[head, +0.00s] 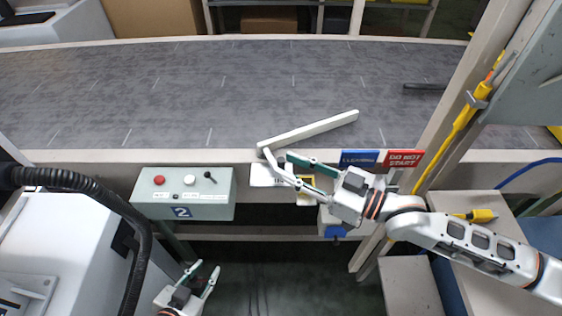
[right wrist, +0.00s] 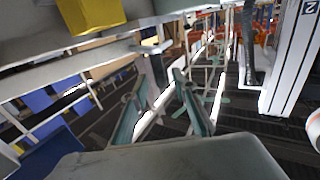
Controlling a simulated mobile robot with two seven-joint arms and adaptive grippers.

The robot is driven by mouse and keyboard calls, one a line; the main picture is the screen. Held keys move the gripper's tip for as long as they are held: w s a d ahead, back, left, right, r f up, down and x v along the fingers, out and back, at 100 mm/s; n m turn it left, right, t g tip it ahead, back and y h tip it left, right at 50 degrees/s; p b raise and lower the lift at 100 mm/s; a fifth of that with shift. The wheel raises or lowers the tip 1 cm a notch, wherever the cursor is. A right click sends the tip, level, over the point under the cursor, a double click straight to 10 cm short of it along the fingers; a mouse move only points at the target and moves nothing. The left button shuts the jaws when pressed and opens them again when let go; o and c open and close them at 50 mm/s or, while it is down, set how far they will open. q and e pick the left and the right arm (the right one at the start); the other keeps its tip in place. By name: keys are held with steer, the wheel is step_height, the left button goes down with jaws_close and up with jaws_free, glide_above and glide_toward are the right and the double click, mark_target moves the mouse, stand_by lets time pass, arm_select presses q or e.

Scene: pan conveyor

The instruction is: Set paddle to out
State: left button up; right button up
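The paddle (head: 308,131) is a long pale bar on the grey conveyor belt (head: 110,90). It slants from the near rail up and to the right, over the belt. My right gripper (head: 279,155) is at the near rail, just below the paddle's left end, with its fingers spread. Whether it touches the paddle or a part below it cannot be told. In the right wrist view its two green fingers (right wrist: 158,95) stand apart, with pale strips behind and between them. My left gripper (head: 203,268) is open and empty, low in front of the conveyor.
Blue and red signs (head: 404,158) sit on the rail right of the paddle. A post with a yellow strip (head: 447,135) stands at right. A dark bar (head: 425,86) lies on the belt.

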mark_target(281, 163)
arm_select(q)
steer(key=shift+s+a+f, duration=0.1)
steer(key=shift+f, duration=0.2)
arm_select(e)
steer(key=shift+x, duration=1.55)
steer(key=shift+c, duration=0.3)
